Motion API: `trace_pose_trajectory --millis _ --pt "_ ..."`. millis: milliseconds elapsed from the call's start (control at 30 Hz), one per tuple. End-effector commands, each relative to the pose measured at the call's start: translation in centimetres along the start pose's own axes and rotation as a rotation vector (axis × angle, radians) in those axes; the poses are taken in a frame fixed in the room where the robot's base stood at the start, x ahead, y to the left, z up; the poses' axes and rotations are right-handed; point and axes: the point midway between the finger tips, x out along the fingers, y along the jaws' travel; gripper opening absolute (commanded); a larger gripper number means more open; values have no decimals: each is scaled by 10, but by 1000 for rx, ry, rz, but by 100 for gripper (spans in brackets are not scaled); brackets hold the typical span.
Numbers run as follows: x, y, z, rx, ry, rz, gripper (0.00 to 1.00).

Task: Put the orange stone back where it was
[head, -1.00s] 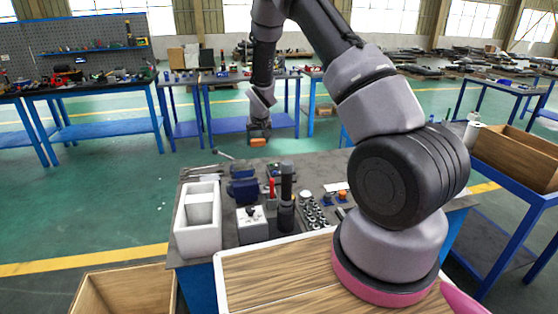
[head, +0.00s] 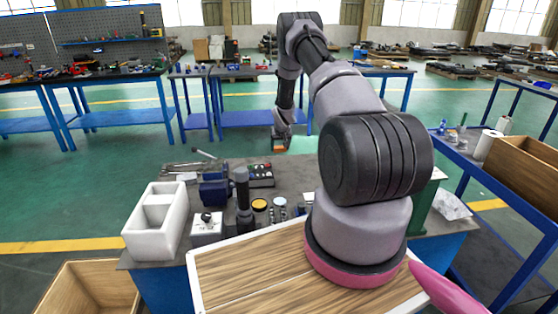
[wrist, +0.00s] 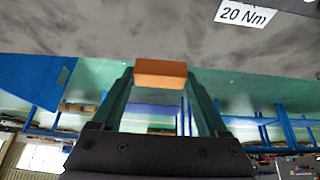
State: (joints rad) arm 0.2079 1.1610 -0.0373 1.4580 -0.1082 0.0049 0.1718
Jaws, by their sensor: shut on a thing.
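The orange stone (head: 279,149) is a small rectangular block. My gripper (head: 281,143) is shut on it and holds it near the far edge of the grey workbench (head: 300,178); its exact height above the bench is unclear. In the wrist view the orange stone (wrist: 161,73) sits between the fingertips, its long side across them. The wrist view also shows a grey surface with a white "20 Nm" label (wrist: 243,13). I cannot pick out an empty spot that belongs to the stone.
On the bench stand a white two-compartment box (head: 153,222), a blue vise (head: 215,190), a black upright cylinder (head: 243,200), a white block with a black knob (head: 207,227) and a dark tray (head: 261,174). A wooden-topped board (head: 250,270) is in front. Blue tables stand behind.

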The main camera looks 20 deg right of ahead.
Motion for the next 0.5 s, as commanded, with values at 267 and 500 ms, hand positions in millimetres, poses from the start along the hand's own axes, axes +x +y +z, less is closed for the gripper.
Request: trace_pose_trajectory --millis 267,500 --pt "26 0 14 0 1 0 6" --pt "53 0 30 -1 1 1 6"
